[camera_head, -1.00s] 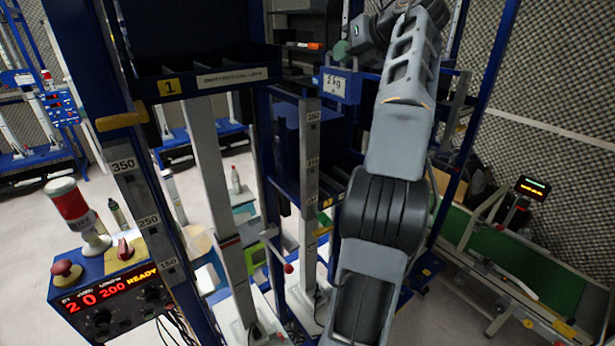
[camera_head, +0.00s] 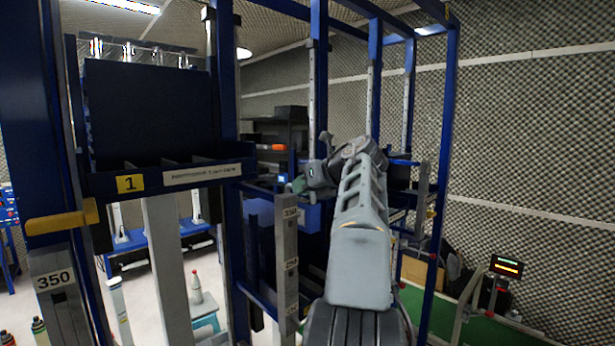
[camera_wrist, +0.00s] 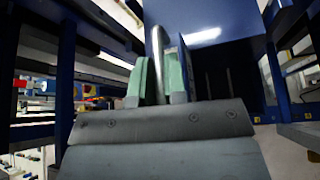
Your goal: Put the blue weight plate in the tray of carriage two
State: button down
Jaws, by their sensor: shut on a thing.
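My gripper (camera_head: 300,184) is raised at the middle of the head view, beyond the front carriage. In the wrist view its two pale green pads (camera_wrist: 160,80) are closed on a metal handle. The handle belongs to the blue weight plate (camera_wrist: 205,18), which fills the top middle of that view. The plate (camera_head: 308,214) shows small and dark below my gripper in the head view, partly hidden by my arm. A further blue carriage with a grey scale post (camera_head: 287,262) stands behind the front one. Its number and tray floor are hidden, so I cannot tell which is carriage two.
The front carriage's tray (camera_head: 205,175), labelled 1, has dividers and stands at the left. Blue frame uprights (camera_head: 445,130) stand close on both sides of my arm. A green conveyor (camera_head: 490,331) with a small display (camera_head: 507,265) lies at the lower right.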

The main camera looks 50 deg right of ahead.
notch_tip(320, 180, down, 18)
jog(key=b, duration=0.2)
jog(key=shift+f, duration=0.15)
dwell(0.5)
jog(key=shift+f, duration=0.1)
jog(key=c, duration=1.6)
grip_release()
jog(key=shift+f, duration=0.35)
jog(key=o, duration=0.4)
jog(key=shift+s, duration=0.1)
jog(key=shift+o, duration=0.2)
jog(key=shift+r, duration=0.15)
jog(key=b+v, duration=0.1)
jog(key=v, duration=1.1)
jog(key=shift+b, duration=0.4)
jog(key=shift+a, duration=0.1)
jog(key=shift+s, duration=0.1)
